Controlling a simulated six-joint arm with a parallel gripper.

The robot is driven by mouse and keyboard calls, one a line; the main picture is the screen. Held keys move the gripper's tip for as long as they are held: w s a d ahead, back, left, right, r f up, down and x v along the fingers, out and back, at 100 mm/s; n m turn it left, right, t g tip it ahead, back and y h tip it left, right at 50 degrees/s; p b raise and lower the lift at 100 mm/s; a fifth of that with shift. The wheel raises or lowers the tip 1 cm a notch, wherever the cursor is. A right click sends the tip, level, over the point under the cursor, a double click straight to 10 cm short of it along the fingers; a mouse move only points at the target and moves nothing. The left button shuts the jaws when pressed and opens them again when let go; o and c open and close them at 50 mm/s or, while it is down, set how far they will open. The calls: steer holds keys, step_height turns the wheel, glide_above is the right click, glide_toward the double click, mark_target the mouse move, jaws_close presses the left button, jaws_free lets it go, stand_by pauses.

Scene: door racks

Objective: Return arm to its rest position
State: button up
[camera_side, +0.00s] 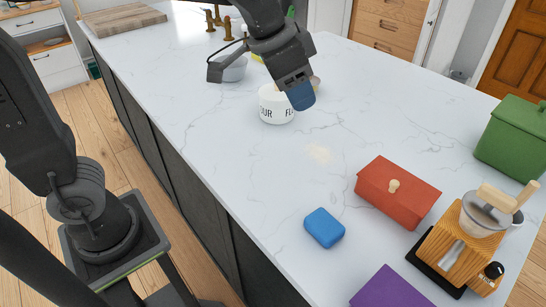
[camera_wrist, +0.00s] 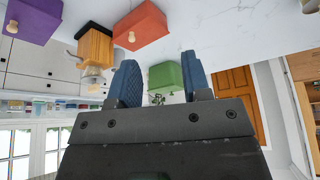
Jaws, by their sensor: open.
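My gripper (camera_side: 301,95) hangs above the white marble countertop (camera_side: 240,165) in the side view. It appears in front of a white canister with dark lettering (camera_side: 274,104), and I cannot tell whether they touch. In the wrist view, which is upside down, the two blue fingers of my gripper (camera_wrist: 158,72) stand wide apart with nothing held between them.
A blue block (camera_side: 324,227), a red box with a knob (camera_side: 398,192), a wooden grinder (camera_side: 463,247), a purple object (camera_side: 391,288) and a green bin (camera_side: 513,136) stand on the right. A cutting board (camera_side: 122,19) lies far left. The counter's middle is clear.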

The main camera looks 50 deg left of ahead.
steer(key=s+a+f+n+y, duration=0.1)
steer(key=s+a+f+n, duration=0.1)
steer(key=s+a, duration=0.3)
steer(key=s+a+f+n+t+y, duration=0.1)
steer(key=s+a+f+n, duration=0.2)
steer(key=s, duration=0.7)
steer(key=shift+a+f, duration=0.15)
steer(key=shift+a, duration=1)
